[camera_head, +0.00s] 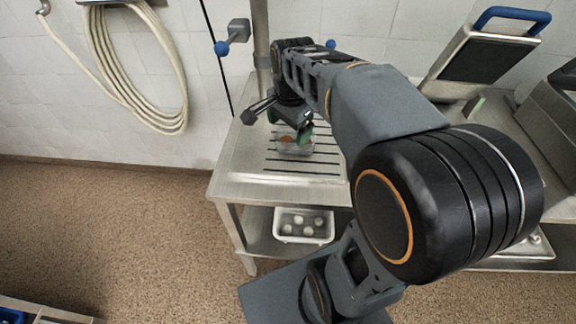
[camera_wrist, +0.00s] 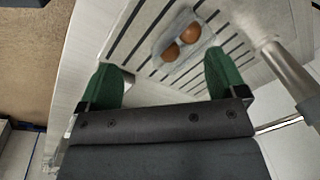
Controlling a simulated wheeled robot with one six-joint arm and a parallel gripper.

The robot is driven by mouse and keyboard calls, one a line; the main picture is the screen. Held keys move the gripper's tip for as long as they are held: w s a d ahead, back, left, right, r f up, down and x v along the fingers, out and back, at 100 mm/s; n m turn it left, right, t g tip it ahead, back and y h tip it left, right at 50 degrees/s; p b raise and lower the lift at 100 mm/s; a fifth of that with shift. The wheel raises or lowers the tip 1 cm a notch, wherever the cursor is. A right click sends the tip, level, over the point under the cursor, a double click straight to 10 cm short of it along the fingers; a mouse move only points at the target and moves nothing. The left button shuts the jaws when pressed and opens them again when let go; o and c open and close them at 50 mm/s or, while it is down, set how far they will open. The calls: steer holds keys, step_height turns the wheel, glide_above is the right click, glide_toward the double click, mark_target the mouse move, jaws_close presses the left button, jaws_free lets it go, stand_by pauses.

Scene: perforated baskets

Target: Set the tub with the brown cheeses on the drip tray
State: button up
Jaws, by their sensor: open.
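A small clear tub (camera_head: 296,150) with brown round cheeses rests on the slotted drip tray (camera_head: 262,158) of the steel table. In the wrist view the tub (camera_wrist: 163,50) shows two brown cheeses and lies on the dark slots of the tray (camera_wrist: 128,38), beyond my fingertips. My gripper (camera_head: 287,122) is above the tray by the tub. In the wrist view my gripper (camera_wrist: 163,78) has its two green fingers spread wide, with nothing between them. My arm and gripper partly cover the tub in the head view.
A white tub (camera_head: 303,225) with several pale cheeses stands on the lower shelf. A steel post (camera_head: 261,40) rises at the tray's back. A machine with a blue handle (camera_head: 510,14) stands at the right. A coiled hose (camera_head: 140,80) hangs on the left wall.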

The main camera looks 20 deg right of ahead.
steer(key=s+a+f+n+t, duration=0.1)
steer(key=s+a+f+n, duration=0.1)
steer(key=s+n, duration=0.3)
steer(key=s+a+f+n+t, duration=0.1)
steer(key=s+a+f+n, duration=0.2)
steer(key=n, duration=0.6)
steer(key=shift+s+f, duration=0.4)
steer(key=shift+s, duration=0.45)
steer(key=shift+r, duration=0.1)
steer(key=shift+d+r+p, duration=0.1)
steer(key=shift+r+p, duration=0.6)
steer(key=shift+r, duration=0.1)
steer(key=shift+c, duration=0.4)
